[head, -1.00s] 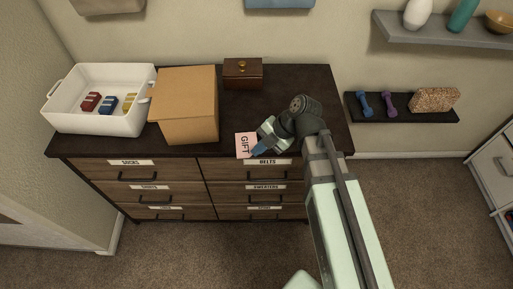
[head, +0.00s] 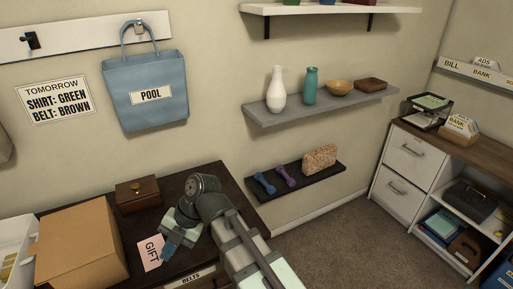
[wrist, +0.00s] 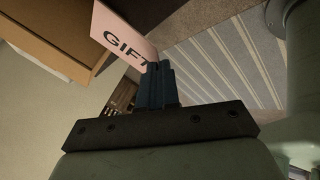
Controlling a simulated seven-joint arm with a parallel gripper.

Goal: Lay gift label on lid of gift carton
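The pink gift label (head: 151,252), printed GIFT, is held at its edge by my gripper (head: 170,249). The blue fingers are shut on it; the wrist view shows the fingers (wrist: 157,86) closed at the edge of the label (wrist: 122,37). In the head view the label appears near the dresser's front edge, above the BELTS drawer. The brown cardboard carton (head: 84,240) stands on the dresser to the left of the label, apart from it. Its flat top is bare in the visible part.
A small wooden box (head: 138,194) sits behind the label on the dark dresser top (head: 225,180). A white bin (head: 12,243) is partly visible left of the carton. Wall shelves (head: 330,107) hang to the right. Striped flooring or fabric (wrist: 225,60) shows in the wrist view.

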